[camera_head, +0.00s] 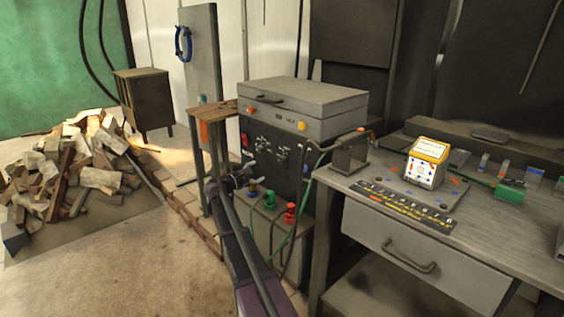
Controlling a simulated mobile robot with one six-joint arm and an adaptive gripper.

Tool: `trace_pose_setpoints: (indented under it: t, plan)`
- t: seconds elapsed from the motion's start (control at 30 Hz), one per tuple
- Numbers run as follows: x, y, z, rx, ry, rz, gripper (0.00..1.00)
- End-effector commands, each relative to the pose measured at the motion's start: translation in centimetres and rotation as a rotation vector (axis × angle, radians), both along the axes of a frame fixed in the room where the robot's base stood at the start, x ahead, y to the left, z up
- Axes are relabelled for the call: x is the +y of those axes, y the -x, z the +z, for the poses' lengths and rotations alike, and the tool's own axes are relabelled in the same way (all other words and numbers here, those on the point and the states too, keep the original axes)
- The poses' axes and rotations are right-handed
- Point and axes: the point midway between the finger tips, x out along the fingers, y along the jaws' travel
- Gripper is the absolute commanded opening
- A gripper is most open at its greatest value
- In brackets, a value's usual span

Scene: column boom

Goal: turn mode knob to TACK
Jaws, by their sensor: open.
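A dark machine with a grey lid (305,98) stands left of the workbench. Its black front panel (285,137) carries several small knobs or switches and a red switch (245,140). Labels are too small to read, so I cannot tell which is the mode knob or where it points. My gripper (245,173) is open and appears empty, in front of the panel's lower left part. It looks apart from the knobs, but depth is hard to judge. My arm covers part of the area below the panel.
Red (290,213) and green fittings with cables sit below the panel. A small wooden-topped stand (212,109) is close on the left. The workbench (483,223) is at right, with a yellow-topped box (428,162). A wood pile (70,165) lies far left; floor before it is clear.

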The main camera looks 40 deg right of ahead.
Motion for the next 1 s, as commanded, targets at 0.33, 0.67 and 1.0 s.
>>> trace_pose_setpoints:
  t: [0.33, 0.67, 1.0]
  plan:
    - [-1.2, -0.2, 0.0, -0.002, -0.002, 0.0, 0.82]
    - [-5.4, -0.7, 0.0, -0.002, -0.002, -0.003, 0.82]
    - [-10.5, -1.3, 0.0, -0.002, -0.002, -0.003, 0.82]
